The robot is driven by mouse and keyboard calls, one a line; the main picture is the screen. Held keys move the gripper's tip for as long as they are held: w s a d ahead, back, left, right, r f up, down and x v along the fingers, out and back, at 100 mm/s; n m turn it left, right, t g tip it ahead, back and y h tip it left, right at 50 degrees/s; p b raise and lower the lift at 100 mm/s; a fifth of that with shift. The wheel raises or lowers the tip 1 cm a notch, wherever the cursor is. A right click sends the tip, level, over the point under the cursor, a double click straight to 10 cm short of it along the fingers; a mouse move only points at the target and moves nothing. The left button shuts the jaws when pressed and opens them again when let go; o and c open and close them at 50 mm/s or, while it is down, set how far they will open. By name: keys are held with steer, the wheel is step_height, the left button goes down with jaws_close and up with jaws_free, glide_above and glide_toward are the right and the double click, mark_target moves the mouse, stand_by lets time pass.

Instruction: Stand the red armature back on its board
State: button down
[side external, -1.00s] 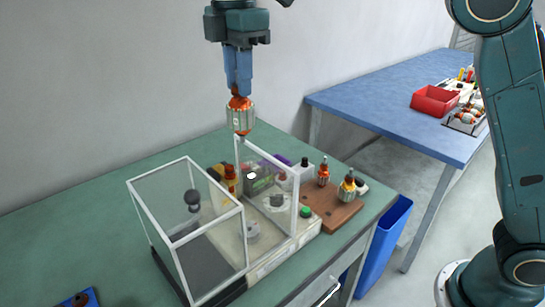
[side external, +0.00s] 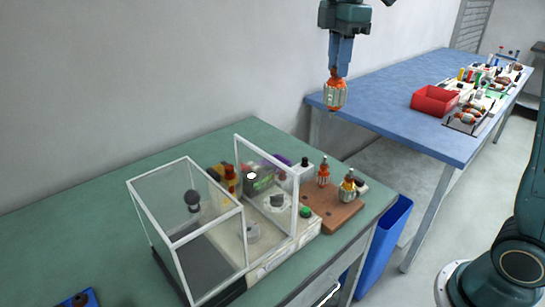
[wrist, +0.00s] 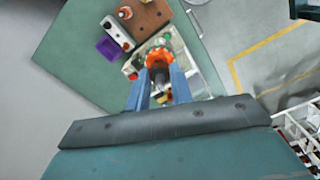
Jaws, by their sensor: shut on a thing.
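My gripper (side external: 338,68) is shut on the red armature (side external: 335,94), which hangs below it, upright, high above the green bench. In the wrist view the red armature (wrist: 159,57) sits between the fingers (wrist: 160,80). The brown board (side external: 325,214) stands on the bench, below my gripper in the side view. Two other armatures stand on it, an orange one (side external: 323,174) and one with a yellowish top (side external: 347,188). The board (wrist: 152,20) also shows at the top of the wrist view, partly cut off by the frame edge.
A winding machine with a clear guard box (side external: 186,200) and an upright clear panel (side external: 267,180) stands left of the board. A blue bin (side external: 385,245) is beside the bench. A blue table (side external: 385,95) with a red tray (side external: 436,100) is behind. Air around the armature is clear.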

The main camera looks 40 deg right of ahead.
step_height(320, 180, down, 24)
steer(key=s+d, duration=0.1)
steer(key=d, duration=0.1)
steer(key=shift+s+d+m, duration=0.15)
steer(key=shift+s+m, duration=0.05)
steer(key=shift+m, duration=0.1)
steer(key=shift+f, duration=0.2)
steer(key=shift+f, duration=3.45)
steer(key=c, duration=1.1)
jaws_free()
steer(key=shift+c, duration=0.2)
